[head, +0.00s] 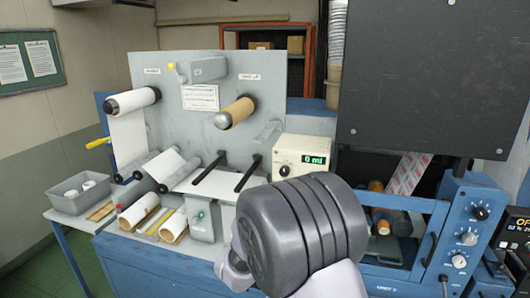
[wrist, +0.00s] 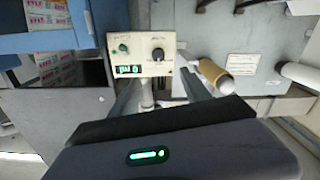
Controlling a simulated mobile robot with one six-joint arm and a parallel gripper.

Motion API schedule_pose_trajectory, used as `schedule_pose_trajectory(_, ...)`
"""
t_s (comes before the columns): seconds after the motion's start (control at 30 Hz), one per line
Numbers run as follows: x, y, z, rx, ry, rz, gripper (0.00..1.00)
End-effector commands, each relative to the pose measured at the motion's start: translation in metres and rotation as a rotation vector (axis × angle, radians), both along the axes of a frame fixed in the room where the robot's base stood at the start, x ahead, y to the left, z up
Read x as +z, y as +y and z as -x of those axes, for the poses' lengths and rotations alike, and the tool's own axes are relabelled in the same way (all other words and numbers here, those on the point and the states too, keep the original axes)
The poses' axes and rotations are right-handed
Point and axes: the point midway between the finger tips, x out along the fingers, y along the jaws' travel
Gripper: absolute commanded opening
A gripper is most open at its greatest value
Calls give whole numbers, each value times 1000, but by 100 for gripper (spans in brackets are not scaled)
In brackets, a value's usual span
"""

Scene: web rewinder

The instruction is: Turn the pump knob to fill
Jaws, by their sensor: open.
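The pump is a cream box (head: 302,152) with a green display reading 0 ml, standing right of the grey rewinder panel in the head view. Its dark pump knob (head: 284,170) is on the lower left of its face. In the wrist view the picture is turned over, and the box (wrist: 143,42) shows with the black knob (wrist: 158,54) and the lit display. My gripper (wrist: 158,72) is open, its two fingers pointing toward the box with the knob between them in the picture. I see no contact. My grey arm hides the gripper in the head view.
A brown-cored roll (head: 236,112) sticks out of the panel left of the pump; it also shows close to the right finger in the wrist view (wrist: 214,74). Black-tipped rods (head: 248,172) stand left of the box. A blue unit with knobs (head: 465,235) is at right.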

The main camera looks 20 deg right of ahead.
Motion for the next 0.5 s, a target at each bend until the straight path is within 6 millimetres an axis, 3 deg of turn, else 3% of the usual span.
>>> schedule_pose_trajectory(0.17, -1, -15, -20, -12, -3, 21, 55)
schedule_pose_trajectory(0.5, 0, -72, -104, -10, -3, 20, 55)
